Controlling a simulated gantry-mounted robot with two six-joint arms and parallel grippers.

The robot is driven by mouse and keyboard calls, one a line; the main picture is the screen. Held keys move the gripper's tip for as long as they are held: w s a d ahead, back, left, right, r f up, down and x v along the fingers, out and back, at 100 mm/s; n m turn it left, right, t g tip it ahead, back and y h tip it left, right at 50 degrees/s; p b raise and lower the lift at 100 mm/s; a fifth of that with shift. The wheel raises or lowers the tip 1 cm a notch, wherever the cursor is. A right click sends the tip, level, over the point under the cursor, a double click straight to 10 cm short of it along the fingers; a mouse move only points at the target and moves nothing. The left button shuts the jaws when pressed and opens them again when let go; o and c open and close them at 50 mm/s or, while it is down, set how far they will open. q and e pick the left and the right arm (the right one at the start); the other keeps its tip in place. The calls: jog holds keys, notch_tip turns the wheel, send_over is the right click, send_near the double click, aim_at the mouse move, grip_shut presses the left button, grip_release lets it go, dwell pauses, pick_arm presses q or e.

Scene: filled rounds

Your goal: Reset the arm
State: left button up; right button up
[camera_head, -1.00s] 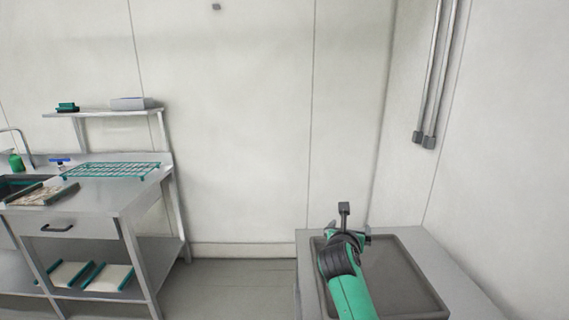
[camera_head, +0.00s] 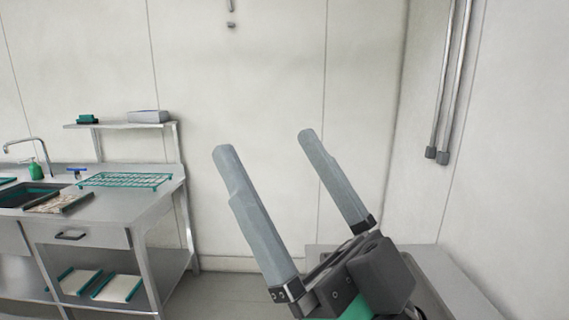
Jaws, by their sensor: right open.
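My right gripper (camera_head: 263,140) is raised in the middle of the head view, close to the camera. Its two long grey fingers point up and to the left and stand wide apart, with nothing between them. The dark gripper body and a bit of green arm show at the bottom, in front of a grey counter (camera_head: 437,262). My left gripper is not in the view.
At the left stands a metal sink table (camera_head: 112,213) with a green wire rack (camera_head: 127,180), a green soap bottle (camera_head: 37,169) and a faucet. Floor between table and counter is clear.

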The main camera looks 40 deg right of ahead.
notch_tip(320, 180, up, 38)
jog(key=p, duration=3.8)
jog(key=shift+r, duration=0.15)
